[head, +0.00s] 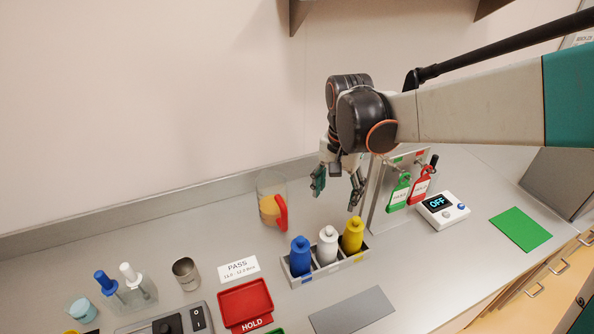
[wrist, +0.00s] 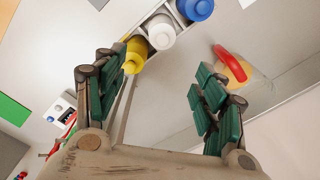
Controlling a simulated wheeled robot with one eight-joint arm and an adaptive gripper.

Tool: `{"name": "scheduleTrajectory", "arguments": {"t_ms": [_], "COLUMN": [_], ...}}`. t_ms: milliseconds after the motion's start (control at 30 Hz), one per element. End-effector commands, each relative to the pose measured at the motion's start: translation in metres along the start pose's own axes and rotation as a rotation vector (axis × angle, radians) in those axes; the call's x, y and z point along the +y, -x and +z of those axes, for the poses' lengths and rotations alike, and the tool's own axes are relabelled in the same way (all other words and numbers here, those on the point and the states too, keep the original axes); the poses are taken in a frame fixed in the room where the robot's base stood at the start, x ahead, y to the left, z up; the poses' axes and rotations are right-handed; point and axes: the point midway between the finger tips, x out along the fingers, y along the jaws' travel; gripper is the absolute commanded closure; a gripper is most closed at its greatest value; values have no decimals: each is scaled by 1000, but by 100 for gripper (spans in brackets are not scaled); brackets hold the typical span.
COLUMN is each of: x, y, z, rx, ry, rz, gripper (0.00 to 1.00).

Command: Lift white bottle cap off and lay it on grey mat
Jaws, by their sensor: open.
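The white bottle (head: 327,246) stands upright in the middle of a grey rack, its cap (head: 328,233) on top. A blue bottle (head: 300,256) is to its left and a yellow bottle (head: 352,235) to its right. The white bottle also shows in the wrist view (wrist: 161,32), beyond my fingers. The grey mat (head: 351,311) lies bare on the bench in front of the rack. My gripper (head: 338,188) is open and empty, above and behind the rack. In the wrist view my gripper (wrist: 163,97) has its green-padded fingers wide apart.
A clear jug with a red handle (head: 281,211) stands behind the rack. A red HOLD tray (head: 245,302) is at the left front.

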Motion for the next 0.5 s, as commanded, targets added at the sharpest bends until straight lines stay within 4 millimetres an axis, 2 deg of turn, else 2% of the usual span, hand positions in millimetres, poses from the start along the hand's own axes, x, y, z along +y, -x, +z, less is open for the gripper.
{"name": "scheduleTrajectory", "arguments": {"t_ms": [167,500], "x": [-5,-4], "y": [-10,-71], "z": [-2,-1], "rx": [-11,-10], "ry": [-12,-12], "rz": [10,9], "gripper": [36,36]}}
